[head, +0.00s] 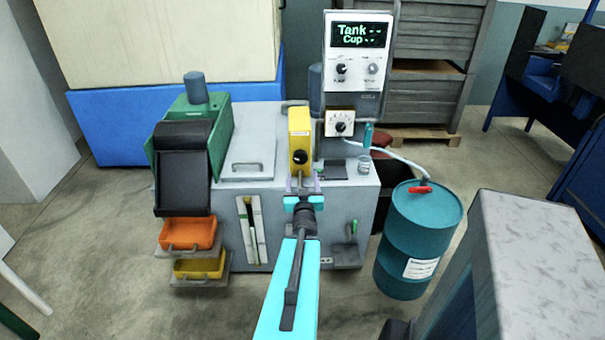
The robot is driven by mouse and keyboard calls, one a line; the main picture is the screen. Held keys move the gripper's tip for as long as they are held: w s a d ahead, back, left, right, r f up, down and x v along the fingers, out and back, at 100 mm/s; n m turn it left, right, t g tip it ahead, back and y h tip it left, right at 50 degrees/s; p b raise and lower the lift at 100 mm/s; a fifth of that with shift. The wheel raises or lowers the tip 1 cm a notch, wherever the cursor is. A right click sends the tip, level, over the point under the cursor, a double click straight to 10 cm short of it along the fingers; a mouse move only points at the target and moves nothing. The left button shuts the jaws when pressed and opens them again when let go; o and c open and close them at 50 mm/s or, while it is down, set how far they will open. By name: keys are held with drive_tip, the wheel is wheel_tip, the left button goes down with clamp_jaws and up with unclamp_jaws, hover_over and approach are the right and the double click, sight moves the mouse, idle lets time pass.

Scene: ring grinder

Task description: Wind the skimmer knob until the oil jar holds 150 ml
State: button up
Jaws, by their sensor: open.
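A yellow box (299,128) stands on the front edge of the grey machine, with a round black knob (300,158) on its face, which looks like the skimmer knob. My gripper (303,183) is open and appears just below the knob in the head view. I cannot tell how far it is from the knob, and nothing shows between its fingers. A small clear jar (364,166) stands on the machine top to the right, perhaps the oil jar. Its level is too small to read.
A white dial plate (340,122) with another black knob sits below the control panel (356,72). A teal drum (418,240) with a red valve and pale hose stands at right. Orange (188,235) and yellow (200,266) trays project at left. A grey block (535,260) is near right.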

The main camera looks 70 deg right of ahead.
drive_tip(key=p+v, duration=0.1)
drive_tip(key=p, duration=0.2)
drive_tip(key=shift+s+a+r, duration=0.1)
drive_tip(key=shift+s+a, duration=0.05)
drive_tip(key=shift+a, duration=0.25)
drive_tip(key=shift+a+p, duration=0.1)
drive_tip(key=shift+p, duration=0.2)
drive_tip(key=shift+w+m+b, duration=0.25)
drive_tip(key=shift+m+b, duration=0.15)
drive_tip(key=shift+m, duration=0.1)
drive_tip(key=shift+d+f, duration=0.2)
drive_tip(key=shift+f, duration=0.05)
drive_tip(key=b+x, duration=0.3)
drive_tip(key=b, duration=0.1)
drive_tip(key=shift+w+a+b, duration=0.1)
drive_tip(key=shift+b, duration=0.25)
